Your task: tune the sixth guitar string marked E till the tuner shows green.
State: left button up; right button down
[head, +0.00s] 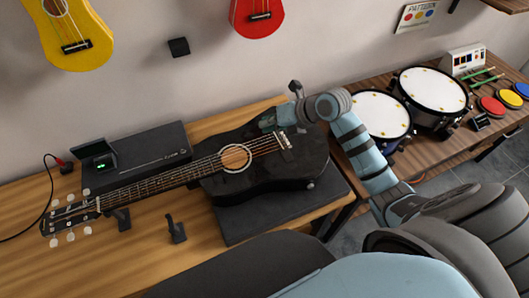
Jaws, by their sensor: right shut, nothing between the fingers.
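A black acoustic guitar (300,165) lies on its back on the wooden table, its neck pointing left. Its headstock (72,214) with several pale tuning pegs is at the far left. The strings run over the round sound hole; I cannot read any string mark. A small dark tuner (97,155) behind the neck has a small green glow on its face; finer detail is too small to read. My right gripper (268,123) is shut and empty over the upper edge of the guitar body, near the bridge end; I cannot tell whether it touches. My left gripper is out of view.
A flat black case (150,150) lies behind the neck. A dark mat (240,228) is under the body. Small dark stands (176,230) are near the neck. Drums (432,90) and coloured pads (509,97) occupy the right table. A yellow ukulele (80,40) hangs on the wall.

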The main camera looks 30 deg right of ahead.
aim_at(265, 153)
notch_tip(265, 153, down, 8)
jog(key=b, duration=0.7)
jog(key=shift+f+b, duration=0.25)
jog(key=shift+b, duration=0.1)
jog(key=shift+f, duration=0.2)
dwell(0.6)
jog(key=shift+f, duration=0.4)
jog(key=shift+f+b, duration=0.3)
jog(key=shift+b, duration=0.15)
jog(key=shift+r, duration=0.1)
dwell(0.3)
jog(key=shift+r+p, duration=0.7)
jog(key=shift+p, duration=0.1)
